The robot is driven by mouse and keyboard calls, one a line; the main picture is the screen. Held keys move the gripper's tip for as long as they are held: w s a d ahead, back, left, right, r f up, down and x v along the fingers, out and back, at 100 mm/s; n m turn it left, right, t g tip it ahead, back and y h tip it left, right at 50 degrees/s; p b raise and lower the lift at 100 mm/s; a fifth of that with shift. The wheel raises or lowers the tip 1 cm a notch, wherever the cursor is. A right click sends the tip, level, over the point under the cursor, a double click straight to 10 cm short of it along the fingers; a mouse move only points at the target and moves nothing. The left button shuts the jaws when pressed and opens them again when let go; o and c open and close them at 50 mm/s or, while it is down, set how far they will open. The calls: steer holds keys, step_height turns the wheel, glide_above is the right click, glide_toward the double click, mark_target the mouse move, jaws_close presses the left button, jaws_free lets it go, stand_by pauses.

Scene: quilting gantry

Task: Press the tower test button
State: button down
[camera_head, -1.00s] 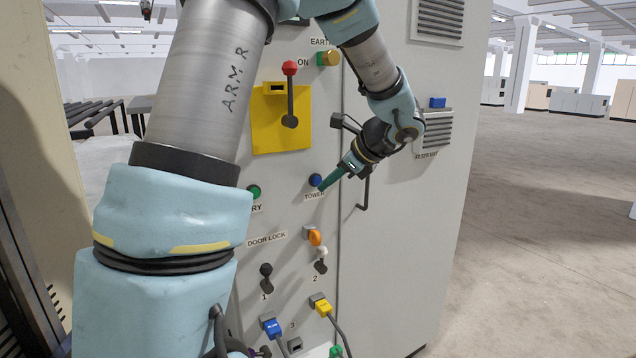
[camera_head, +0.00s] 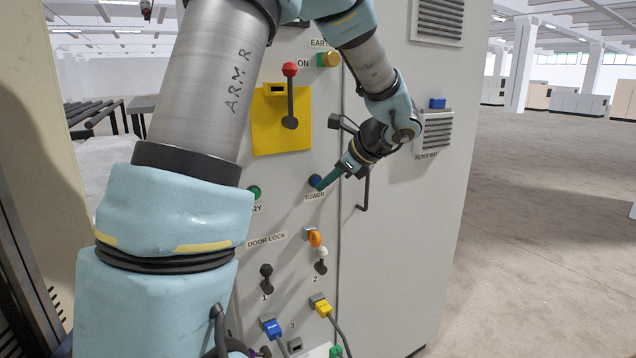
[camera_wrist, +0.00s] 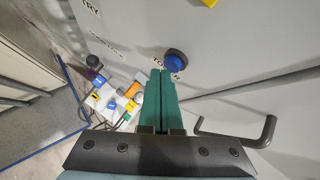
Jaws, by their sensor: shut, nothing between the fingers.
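The tower test button is a round blue button (camera_head: 315,180) on the grey cabinet panel, just above a label reading TOWER. In the wrist view the blue button (camera_wrist: 176,58) stands just beyond the fingertips and slightly right of them. My gripper (camera_head: 321,187) has green fingers, shut together and empty, with the tips at the button's lower right edge in the head view. The wrist view shows the closed green fingers (camera_wrist: 160,76) pointing toward the panel beside the label, which they partly cover. I cannot tell whether the tips touch the button.
A green button (camera_head: 254,192) is to the left. A red-knobbed lever (camera_head: 290,95) on a yellow plate (camera_head: 268,138) is above. A black door handle (camera_head: 364,190) stands out close right of the fingers. An orange knob (camera_head: 315,238), levers and coloured plugs sit below.

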steer(key=shift+w+a, duration=0.25)
steer(key=shift+w, duration=0.2)
stand_by(0.8)
steer(key=shift+s+d, duration=0.1)
steer(key=shift+s, duration=0.05)
steer(key=shift+s+d, duration=0.3)
steer(key=shift+s, duration=0.4)
steer(key=s, duration=0.1)
steer(key=s+d, duration=0.1)
steer(key=s, duration=0.1)
steer(key=s+d, duration=0.1)
steer(key=shift+s, duration=0.25)
stand_by(0.7)
